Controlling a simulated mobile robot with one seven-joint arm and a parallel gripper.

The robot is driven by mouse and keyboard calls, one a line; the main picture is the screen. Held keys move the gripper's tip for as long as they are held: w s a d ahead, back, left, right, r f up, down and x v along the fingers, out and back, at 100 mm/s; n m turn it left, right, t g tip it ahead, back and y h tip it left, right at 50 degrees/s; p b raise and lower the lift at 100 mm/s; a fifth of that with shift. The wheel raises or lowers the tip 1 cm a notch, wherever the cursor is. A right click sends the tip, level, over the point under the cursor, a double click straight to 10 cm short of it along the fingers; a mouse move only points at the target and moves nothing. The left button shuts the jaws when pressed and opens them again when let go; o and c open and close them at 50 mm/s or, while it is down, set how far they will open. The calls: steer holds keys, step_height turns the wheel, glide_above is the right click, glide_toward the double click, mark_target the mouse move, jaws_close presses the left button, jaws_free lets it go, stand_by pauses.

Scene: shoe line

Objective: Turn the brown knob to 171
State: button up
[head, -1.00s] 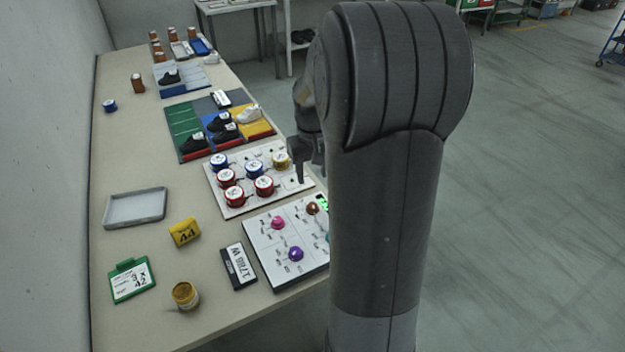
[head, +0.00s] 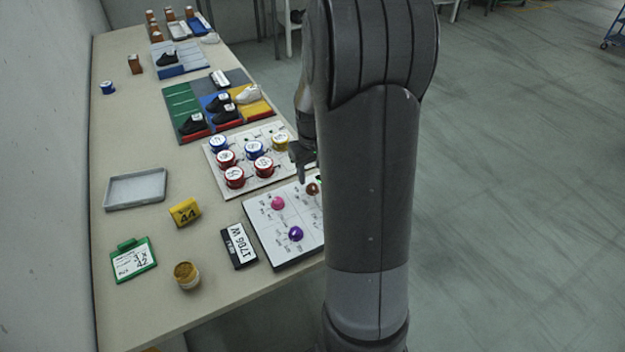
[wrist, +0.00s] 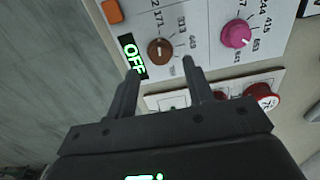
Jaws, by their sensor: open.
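The brown knob (wrist: 160,51) sits on a white panel (wrist: 197,20) in the wrist view, with a pale pointer mark on it. Printed numbers stand around it, 171 among them at its upper left. A display beside it reads OFF (wrist: 132,56) in green. My gripper (wrist: 160,75) is open and empty, its fingertips just short of the knob and apart from it. In the head view the brown knob (head: 312,189) shows at the panel's right part, just below my gripper (head: 303,178); my arm hides the panel's right side.
A pink knob (wrist: 237,34) is on the same panel, and a purple knob (head: 295,234) shows in the head view. A board with round red, blue and yellow pieces (head: 254,149) lies behind.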

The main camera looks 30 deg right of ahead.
mark_target(313, 185)
steer(key=shift+f, duration=1.9)
steer(key=shift+c, duration=0.6)
steer(key=c, duration=0.9)
steer(key=shift+m, duration=0.6)
steer(key=o, duration=1)
steer(key=shift+r, duration=0.1)
step_height(313, 185, up, 11)
steer(key=shift+f, duration=0.15)
